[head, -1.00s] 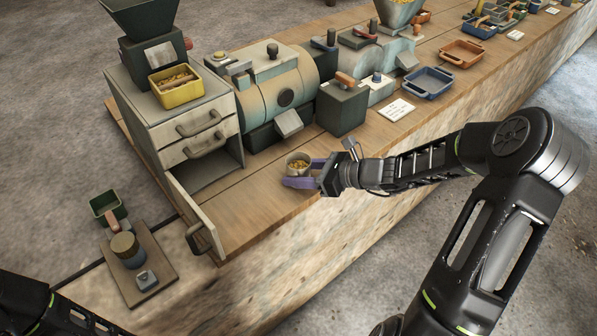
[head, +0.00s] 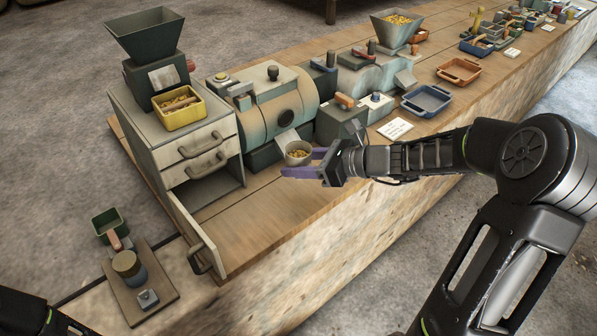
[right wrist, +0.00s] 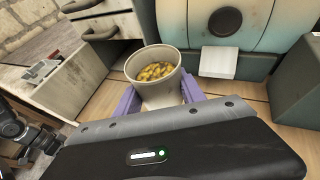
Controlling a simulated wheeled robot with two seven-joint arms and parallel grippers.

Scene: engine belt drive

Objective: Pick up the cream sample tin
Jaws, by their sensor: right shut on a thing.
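The cream sample tin (head: 298,155) is a small round cup with yellow-brown pieces inside. My right gripper (head: 303,165) has purple fingers shut on it, in front of the drum machine's chute. In the right wrist view the tin (right wrist: 154,76) stands upright between the two fingers (right wrist: 160,100), its mouth open to view. Its lower part is hidden by the gripper, and I cannot tell its exact height over the bench.
The drum machine (head: 270,98) and its chute (head: 287,141) are just behind the tin. A blue tray (head: 427,101) is further right. Bare bench top (head: 245,225) lies in front.

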